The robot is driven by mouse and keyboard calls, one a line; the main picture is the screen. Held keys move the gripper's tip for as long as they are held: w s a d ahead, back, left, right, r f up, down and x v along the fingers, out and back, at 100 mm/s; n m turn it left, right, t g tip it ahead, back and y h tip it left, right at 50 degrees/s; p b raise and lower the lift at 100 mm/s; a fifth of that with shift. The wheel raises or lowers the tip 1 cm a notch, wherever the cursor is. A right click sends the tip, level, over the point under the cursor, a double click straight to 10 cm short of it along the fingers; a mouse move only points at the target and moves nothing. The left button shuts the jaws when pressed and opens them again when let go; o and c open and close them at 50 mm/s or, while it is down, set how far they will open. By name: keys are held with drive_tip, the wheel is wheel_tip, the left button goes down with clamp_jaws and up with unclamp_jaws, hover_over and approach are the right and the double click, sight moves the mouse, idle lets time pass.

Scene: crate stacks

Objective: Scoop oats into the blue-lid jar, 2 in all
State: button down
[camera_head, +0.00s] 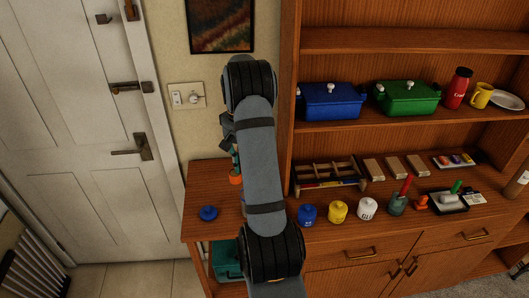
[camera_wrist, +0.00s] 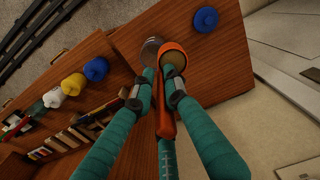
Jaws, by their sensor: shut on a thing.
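My gripper (camera_wrist: 160,97) is shut on the handle of an orange scoop (camera_wrist: 171,48). The scoop's round bowl is beside and partly over a grey, glassy round container (camera_wrist: 150,50) on the counter; I cannot tell whether they touch. The bowl's inside looks pale tan, but I cannot tell whether that is oats. The scoop also shows in the head view (camera_head: 235,180), left of my arm. A blue lid (camera_head: 208,212) lies alone on the counter's left end, and in the wrist view (camera_wrist: 206,19). A blue-topped jar (camera_head: 307,214) stands right of my arm. The grey container is hidden in the head view.
A yellow-topped jar (camera_head: 338,210), a white-topped jar (camera_head: 367,207) and a cup of utensils (camera_head: 397,204) continue the row. A wooden divided rack (camera_head: 328,176) stands behind them. Counter around the lone lid is clear.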

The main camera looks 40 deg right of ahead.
drive_tip(key=d+h+b, duration=0.1)
drive_tip(key=h+b, duration=0.1)
drive_tip(key=b, duration=0.2)
drive_tip(key=s+d+f+g+h+b, duration=0.1)
drive_tip(key=d+h+b, duration=0.1)
drive_tip(key=b, duration=0.2)
drive_tip(key=s+d+f+g+h+b, duration=0.1)
drive_tip(key=h+b, duration=0.1)
drive_tip(key=b, duration=0.2)
drive_tip(key=shift+s+d+f+m+h, duration=0.1)
drive_tip(key=shift+d+f+m+h, duration=0.1)
drive_tip(key=shift+d+m+h, duration=0.2)
idle(0.7)
drive_tip(key=shift+a+r+h+b, duration=0.15)
drive_tip(key=shift+a+h+b, duration=0.2)
drive_tip(key=shift+b, duration=0.65)
drive_tip(key=shift+w+a+r+g+h+b, duration=0.1)
drive_tip(key=shift+a+g+h+b, duration=0.2)
drive_tip(key=shift+h+b, duration=0.65)
drive_tip(key=shift+w+a+g+h+b, duration=0.1)
drive_tip(key=shift+a+g+h+b, duration=0.15)
drive_tip(key=shift+h+b, duration=0.7)
idle(0.5)
drive_tip(key=shift+w+a+g+h+b, duration=0.2)
drive_tip(key=shift+a+g+h+b, duration=0.35)
drive_tip(key=shift+h+b, duration=1)
idle(0.8)
